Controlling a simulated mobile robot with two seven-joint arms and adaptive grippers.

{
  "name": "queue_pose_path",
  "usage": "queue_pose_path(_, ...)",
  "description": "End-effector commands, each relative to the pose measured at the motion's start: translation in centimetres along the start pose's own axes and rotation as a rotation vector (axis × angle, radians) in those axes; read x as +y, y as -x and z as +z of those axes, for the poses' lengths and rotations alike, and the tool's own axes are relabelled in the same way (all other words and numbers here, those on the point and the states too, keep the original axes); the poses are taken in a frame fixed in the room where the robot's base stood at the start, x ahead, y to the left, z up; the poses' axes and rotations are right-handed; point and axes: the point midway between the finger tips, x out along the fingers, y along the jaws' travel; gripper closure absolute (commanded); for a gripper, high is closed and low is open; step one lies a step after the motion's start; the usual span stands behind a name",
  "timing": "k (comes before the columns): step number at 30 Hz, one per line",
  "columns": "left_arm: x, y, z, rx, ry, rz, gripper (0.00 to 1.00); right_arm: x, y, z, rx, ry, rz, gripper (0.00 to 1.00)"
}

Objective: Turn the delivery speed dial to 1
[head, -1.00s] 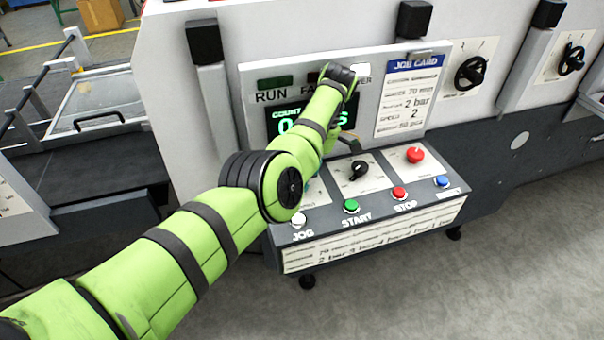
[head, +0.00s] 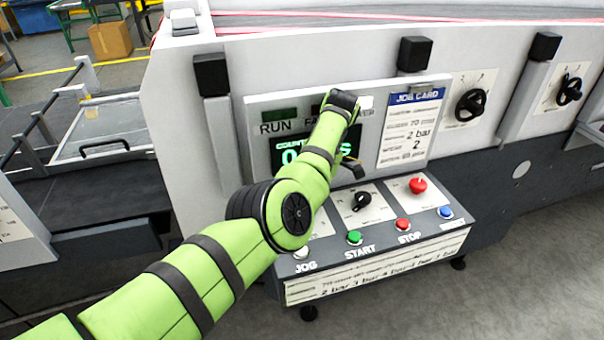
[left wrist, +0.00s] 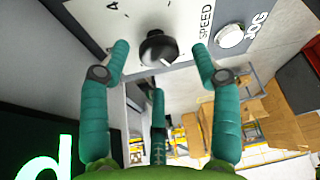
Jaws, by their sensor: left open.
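The delivery speed dial (left wrist: 158,48) is a black knob on a white plate marked "SPEED", seen at the top of the left wrist view. A "4" shows on its plate; its exact setting I cannot tell. My left gripper (left wrist: 160,56) is open, with one teal finger on each side of the knob. The fingers look apart from the knob. In the head view my left arm hides this dial and most of the gripper.
The sloping control box (head: 380,262) has another black knob (head: 362,202), a red knob (head: 417,185), and white JOG (head: 301,253), green START (head: 354,237), red STOP (head: 403,224) and blue (head: 445,212) buttons. The job card (head: 411,130) and counter display (head: 289,152) stand behind.

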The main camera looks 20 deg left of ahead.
Motion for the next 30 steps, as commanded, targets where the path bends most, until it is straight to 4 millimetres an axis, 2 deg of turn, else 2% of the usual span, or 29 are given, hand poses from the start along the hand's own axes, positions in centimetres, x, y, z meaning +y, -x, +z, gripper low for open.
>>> queue_pose_path(5, -0.2, 0.9, -0.5, 0.004, -0.003, -0.007, 0.37, -0.1, 0.0, -0.1, 0.001, -0.001, -0.001, 0.6)
queue_pose_path(18, 0.1, 6.2, -2.8, 0.004, 0.0, -0.005, 0.37, -0.1, 0.0, -0.1, 0.001, -0.001, -0.001, 0.6)
queue_pose_path(24, 0.1, 7.4, -3.4, 0.007, 0.0, -0.005, 0.37, -0.1, 0.0, -0.1, 0.001, -0.001, -0.001, 0.6)
queue_pose_path(30, 0.1, 7.8, -3.5, 0.009, 0.0, -0.004, 0.37, -0.1, 0.0, -0.1, 0.001, -0.001, -0.001, 0.6)
